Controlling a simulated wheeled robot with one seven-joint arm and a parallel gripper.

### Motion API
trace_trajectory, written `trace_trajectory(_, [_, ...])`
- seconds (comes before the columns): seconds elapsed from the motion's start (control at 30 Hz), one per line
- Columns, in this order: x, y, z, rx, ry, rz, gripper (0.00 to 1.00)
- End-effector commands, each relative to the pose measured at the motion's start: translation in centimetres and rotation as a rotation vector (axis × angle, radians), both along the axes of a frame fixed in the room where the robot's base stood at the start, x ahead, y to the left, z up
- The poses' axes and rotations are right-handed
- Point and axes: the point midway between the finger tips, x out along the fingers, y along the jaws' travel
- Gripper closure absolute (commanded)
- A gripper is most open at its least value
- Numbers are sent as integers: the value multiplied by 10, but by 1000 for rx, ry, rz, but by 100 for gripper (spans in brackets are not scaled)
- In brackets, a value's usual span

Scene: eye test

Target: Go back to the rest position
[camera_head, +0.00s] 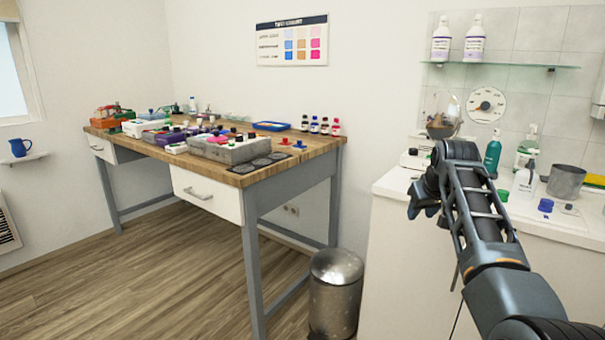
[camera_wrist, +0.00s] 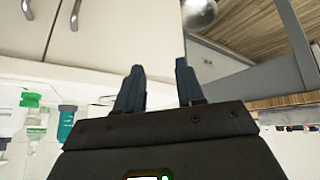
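My gripper (camera_head: 422,200) is at the end of my arm on the right side of the head view, in front of the white counter's left end. In the wrist view my gripper (camera_wrist: 159,68) has its two dark fingers apart, with nothing between them. The fingers themselves are hard to make out in the head view. The arm reaches forward from the lower right corner and hides part of the counter (camera_head: 395,184).
A wooden workbench (camera_head: 318,150) with bottles and boxes stands left of the arm. A metal bin (camera_head: 335,290) stands between bench and counter. Several bottles, such as a green one (camera_head: 492,153), and a metal cup (camera_head: 566,182) stand on the counter. The floor at left is clear.

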Motion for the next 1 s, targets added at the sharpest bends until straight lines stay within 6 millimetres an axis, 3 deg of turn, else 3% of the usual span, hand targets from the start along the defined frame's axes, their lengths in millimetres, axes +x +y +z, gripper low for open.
trace_trajectory(0.03, [-11, -1, -26, -8, -9, -7, 62])
trace_trajectory(0.2, [-45, -4, -94, -28, -64, -25, 62])
trace_trajectory(0.5, [-133, -3, -187, -61, -162, -39, 62])
trace_trajectory(0.8, [-244, 7, -241, -75, -263, -32, 62])
trace_trajectory(1.0, [-325, 17, -251, -73, -332, -21, 62])
